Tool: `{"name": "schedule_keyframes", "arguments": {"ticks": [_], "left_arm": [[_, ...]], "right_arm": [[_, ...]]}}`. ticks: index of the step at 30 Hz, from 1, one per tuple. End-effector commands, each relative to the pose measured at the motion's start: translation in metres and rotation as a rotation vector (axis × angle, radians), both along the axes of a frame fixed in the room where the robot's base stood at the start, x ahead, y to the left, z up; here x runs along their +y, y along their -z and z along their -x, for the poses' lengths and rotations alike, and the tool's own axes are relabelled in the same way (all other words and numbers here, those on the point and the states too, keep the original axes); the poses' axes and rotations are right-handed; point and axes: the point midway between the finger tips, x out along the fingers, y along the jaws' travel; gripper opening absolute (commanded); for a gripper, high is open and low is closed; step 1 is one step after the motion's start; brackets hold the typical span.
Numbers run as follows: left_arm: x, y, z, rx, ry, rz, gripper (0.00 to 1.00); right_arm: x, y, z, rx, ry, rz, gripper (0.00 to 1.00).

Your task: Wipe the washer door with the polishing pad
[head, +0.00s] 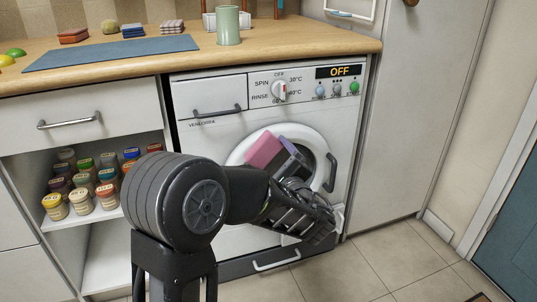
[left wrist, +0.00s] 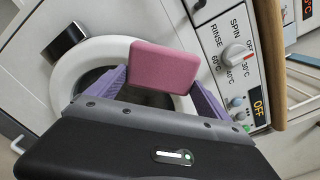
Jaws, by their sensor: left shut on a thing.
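The washer door (head: 321,146) is a round white ring with dark glass and a dark handle on its right, on the front of the white washer. It looks closed. In the left wrist view the door (left wrist: 64,80) lies behind the pad. My left gripper (head: 278,156) is shut on the pink polishing pad (head: 263,149), in front of the door's upper part. In the left wrist view the purple fingers of my left gripper (left wrist: 160,84) grip the pad (left wrist: 163,67) from both sides. I cannot tell whether the pad touches the door. My arm hides the door's lower part.
The wooden worktop (head: 300,46) above holds a green mug (head: 228,25), a blue mat (head: 110,53) and several sponges. An open shelf with several spice jars (head: 82,201) is left of the washer. Floor (head: 400,262) at the right is clear.

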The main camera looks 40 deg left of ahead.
Motion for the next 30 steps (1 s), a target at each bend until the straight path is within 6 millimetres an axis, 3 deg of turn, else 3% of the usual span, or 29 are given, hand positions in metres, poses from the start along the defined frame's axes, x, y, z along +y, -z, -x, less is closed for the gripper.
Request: {"name": "schedule_keyframes", "arguments": {"ticks": [8, 20, 30], "left_arm": [[-0.023, 0.000, 0.014, 0.000, 0.003, 0.002, 0.58], [-0.026, 0.000, 0.016, 0.000, 0.003, 0.000, 0.58], [-0.047, 0.003, 0.029, -0.005, 0.006, -0.001, 0.58]], "right_arm": [[0.001, -0.001, 0.004, 0.008, -0.004, -0.001, 0.36], [0.001, 0.001, 0.004, 0.009, -0.004, -0.003, 0.36], [0.001, 0.031, 0.003, 0.007, -0.004, -0.001, 0.36]]}}
